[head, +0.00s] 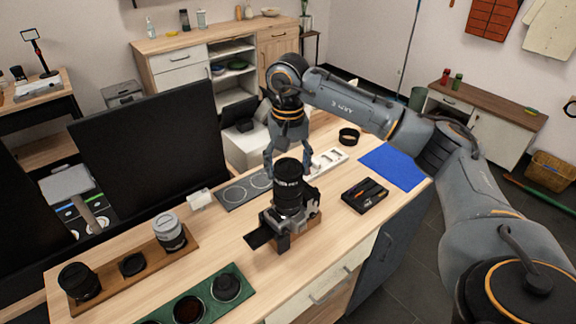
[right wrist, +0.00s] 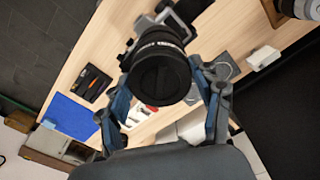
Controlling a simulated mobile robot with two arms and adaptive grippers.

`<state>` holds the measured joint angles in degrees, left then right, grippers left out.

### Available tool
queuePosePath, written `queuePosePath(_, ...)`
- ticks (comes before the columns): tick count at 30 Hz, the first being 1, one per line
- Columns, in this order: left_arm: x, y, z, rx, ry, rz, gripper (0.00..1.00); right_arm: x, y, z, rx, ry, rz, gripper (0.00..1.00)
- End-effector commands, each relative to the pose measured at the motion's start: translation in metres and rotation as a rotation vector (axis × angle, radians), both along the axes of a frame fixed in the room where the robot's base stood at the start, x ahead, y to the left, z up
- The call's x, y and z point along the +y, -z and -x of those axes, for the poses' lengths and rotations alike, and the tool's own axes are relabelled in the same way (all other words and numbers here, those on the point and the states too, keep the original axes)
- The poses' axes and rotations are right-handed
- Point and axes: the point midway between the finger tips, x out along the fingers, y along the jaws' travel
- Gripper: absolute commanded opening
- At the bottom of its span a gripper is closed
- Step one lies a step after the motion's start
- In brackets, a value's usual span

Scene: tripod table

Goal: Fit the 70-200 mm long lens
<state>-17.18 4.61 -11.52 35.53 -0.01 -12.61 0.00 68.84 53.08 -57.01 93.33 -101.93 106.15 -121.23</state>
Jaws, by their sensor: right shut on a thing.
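A black camera (head: 276,224) sits on a small wooden base on the bench, its small dark screen folded out to the left. A tall black lens (head: 288,192) stands upright on it, front end up. Whether it is locked in the mount I cannot tell. My right gripper (head: 287,165) is shut on this lens from above, one finger on each side. In the right wrist view the dark front of the lens (right wrist: 158,82) shows between the fingers. A pale grey-white lens (head: 169,232) stands on a wooden tray (head: 108,277) at left. Lens markings are unreadable. My left gripper is out of view.
The tray also holds a black lens (head: 78,282) and a black cap (head: 132,264). A green mat (head: 244,287) with round discs lies at front. A black case (head: 365,196), blue cloth (head: 394,167) and black ring (head: 348,137) lie right.

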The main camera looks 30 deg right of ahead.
Motion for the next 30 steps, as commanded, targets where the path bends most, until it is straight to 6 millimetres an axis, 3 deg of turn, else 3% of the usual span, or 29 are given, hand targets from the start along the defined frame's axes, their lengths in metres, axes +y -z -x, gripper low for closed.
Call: queuePosePath(30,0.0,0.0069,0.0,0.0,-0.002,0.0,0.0,-0.0002,0.0072,-0.0004,-0.003,0.0,-0.001,0.3)
